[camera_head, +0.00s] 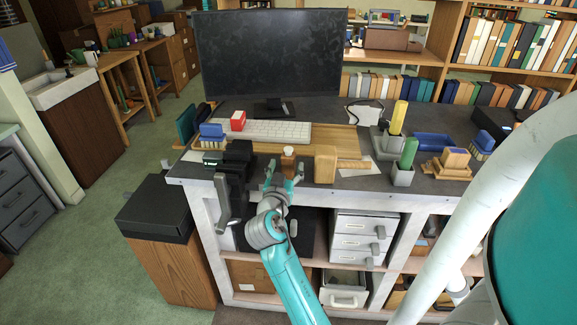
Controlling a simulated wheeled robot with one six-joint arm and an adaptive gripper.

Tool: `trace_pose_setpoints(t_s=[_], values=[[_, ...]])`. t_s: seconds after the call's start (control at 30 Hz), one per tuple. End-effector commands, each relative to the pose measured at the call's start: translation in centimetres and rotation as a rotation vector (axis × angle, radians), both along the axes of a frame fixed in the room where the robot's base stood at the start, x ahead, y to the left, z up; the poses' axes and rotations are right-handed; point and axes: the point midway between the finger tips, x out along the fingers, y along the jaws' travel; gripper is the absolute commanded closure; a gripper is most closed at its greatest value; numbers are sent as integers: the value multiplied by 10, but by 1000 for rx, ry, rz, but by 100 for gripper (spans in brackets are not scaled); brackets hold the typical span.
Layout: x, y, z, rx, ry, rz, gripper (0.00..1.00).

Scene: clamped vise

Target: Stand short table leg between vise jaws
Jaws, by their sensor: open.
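A dark vise (237,157) is mounted at the front left edge of the desk, with a grey part hanging below the edge. The gap between its jaws is too small to make out. My gripper (284,176) is open at the desk's front edge, to the right of the vise. A small upright brown wooden piece with a pale top (288,157) stands just beyond or between my fingertips; it may be the short table leg. My fingers partly hide its lower end, and I cannot tell whether they touch it.
A wooden block (326,163) stands right of my gripper. A keyboard (268,131), red-and-white box (238,120) and monitor (270,55) are behind. Drawers (360,238) are below the desk.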

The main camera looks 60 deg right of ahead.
Motion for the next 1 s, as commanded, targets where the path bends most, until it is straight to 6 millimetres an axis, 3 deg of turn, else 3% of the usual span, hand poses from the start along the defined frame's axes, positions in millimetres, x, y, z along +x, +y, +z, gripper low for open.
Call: trace_pose_setpoints(t_s=[0.23,0.57,0.83,1.0], values=[[10,-32,-1,-1,0,-1,29],[13,-38,-2,-1,1,0,29],[13,-38,-2,-1,1,0,94],[13,-38,-1,-1,0,0,97]])
